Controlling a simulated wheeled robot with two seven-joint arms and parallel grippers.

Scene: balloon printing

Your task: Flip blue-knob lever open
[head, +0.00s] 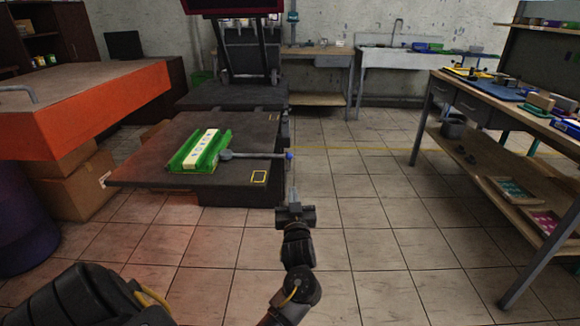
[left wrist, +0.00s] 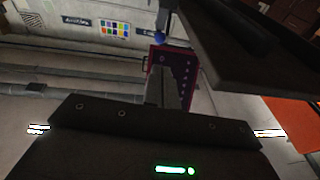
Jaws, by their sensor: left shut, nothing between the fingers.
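The lever (head: 255,155) is a grey bar lying level across the dark printing platen (head: 180,140), pointing right from a pivot beside the green tray (head: 186,158). Its blue knob (head: 289,155) sticks out just past the platen's right edge. The knob also shows in the left wrist view (left wrist: 158,40), beyond the fingers. My left gripper (head: 292,190) is shut and empty, pointing at the knob from the near side. It appears below the knob in the head view, with a gap between them. My right gripper is not in view.
A yellow-white strip (head: 203,147) lies in the green tray. An orange-sided table (head: 100,112) stands left, above cardboard boxes (head: 72,192). A workbench (head: 495,98) stands right. The tiled floor (head: 370,215) between platen and workbench is clear.

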